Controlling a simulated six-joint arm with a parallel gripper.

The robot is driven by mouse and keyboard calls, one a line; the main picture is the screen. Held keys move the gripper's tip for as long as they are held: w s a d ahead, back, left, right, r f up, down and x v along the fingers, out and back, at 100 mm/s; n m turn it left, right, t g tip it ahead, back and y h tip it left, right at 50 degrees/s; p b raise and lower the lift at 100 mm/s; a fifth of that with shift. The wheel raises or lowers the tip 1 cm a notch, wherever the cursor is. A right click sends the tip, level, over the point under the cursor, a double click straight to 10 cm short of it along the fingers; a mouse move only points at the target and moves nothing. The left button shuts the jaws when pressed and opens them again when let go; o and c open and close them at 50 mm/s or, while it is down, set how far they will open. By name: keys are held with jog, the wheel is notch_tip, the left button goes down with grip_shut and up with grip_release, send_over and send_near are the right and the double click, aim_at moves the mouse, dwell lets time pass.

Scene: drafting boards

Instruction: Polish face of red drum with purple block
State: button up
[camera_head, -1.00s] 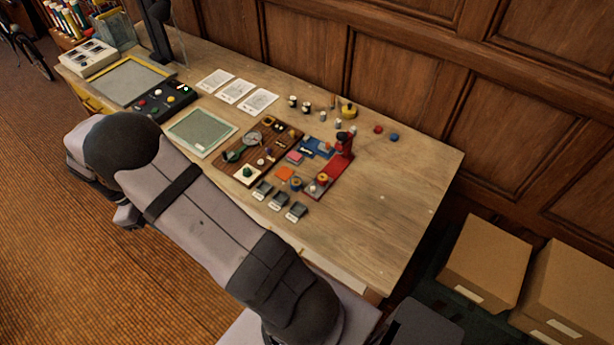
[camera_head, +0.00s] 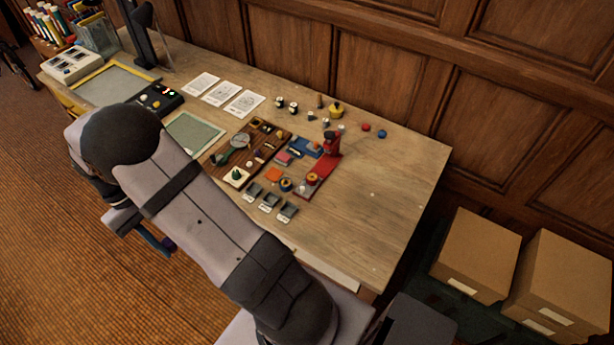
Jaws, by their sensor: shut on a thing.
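My gripper (camera_head: 152,238) is at the left, below my forearm and off the table's front edge, over the floor. It is partly hidden by my arm. It is shut on a small dark bluish-purple thing, too small and dark to tell its shape. A small round red piece (camera_head: 367,127) lies at the right of the table, beside a blue piece. A red upright device (camera_head: 331,145) stands on a red base further left. I cannot tell which of these is the red drum. The gripper is far from both.
The wooden table (camera_head: 385,205) is clear at its right end. A brown board (camera_head: 219,160) with small parts, several small grey trays (camera_head: 270,201), white sheets (camera_head: 222,93) and a green mat (camera_head: 193,135) crowd the middle. Cardboard boxes (camera_head: 477,255) stand at the right.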

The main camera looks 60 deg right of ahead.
jog(key=shift+d, duration=0.55)
jog(key=s+d+f+m+y+b, duration=0.15)
jog(key=s+d, duration=0.25)
jog(key=d, duration=0.6)
jog(key=s+d+f+m+t, duration=0.1)
jog(key=s+d+f+m, duration=0.3)
jog(key=d, duration=0.6)
jog(key=s+d+f+m+y+b, duration=0.15)
jog(key=s+d, duration=0.35)
jog(key=d, duration=0.5)
jog(key=w+d+n+h, duration=0.1)
jog(key=d+n+h, duration=0.5)
jog(key=d+n, duration=0.8)
jog(key=shift+w+d+r+n, duration=0.25)
jog(key=shift+w+n, duration=0.1)
jog(key=shift+n, duration=0.65)
jog(key=shift+f, duration=0.25)
jog(key=shift+a+f+b, duration=0.1)
jog(key=shift+f+b, duration=1.9)
jog(key=shift+f, duration=0.2)
